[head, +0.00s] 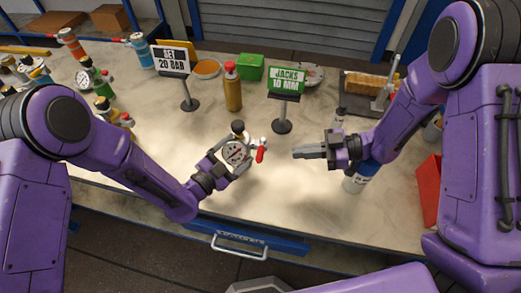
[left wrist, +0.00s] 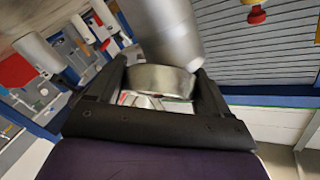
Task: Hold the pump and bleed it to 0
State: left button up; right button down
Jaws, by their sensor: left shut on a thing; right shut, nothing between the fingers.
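The pump (head: 236,152) has a round white dial gauge, a dark knob on top and a red lever (head: 261,150) at its right side. My left gripper (head: 228,160) is shut on the pump near the front middle of the table. In the left wrist view a grey metal cylinder part of the pump (left wrist: 160,80) sits between the fingers of my left gripper (left wrist: 160,95). The dial reading is too small to tell. My right gripper (head: 300,152) is shut and empty, pointing left, a short way right of the red lever and apart from it.
A "SET 20 BAR" sign (head: 171,60) and a green "JACKS 10 MM" sign (head: 286,80) stand behind. A gold bottle (head: 232,90) and a green box (head: 251,67) are at the back. A blue-white can (head: 358,180) stands below my right arm. Several gauged vessels crowd the left.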

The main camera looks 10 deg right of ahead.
dwell(0.9)
pick_arm(q)
jog(key=o, duration=1.3)
jog(key=shift+o, duration=0.2)
jog(key=v, duration=1.2)
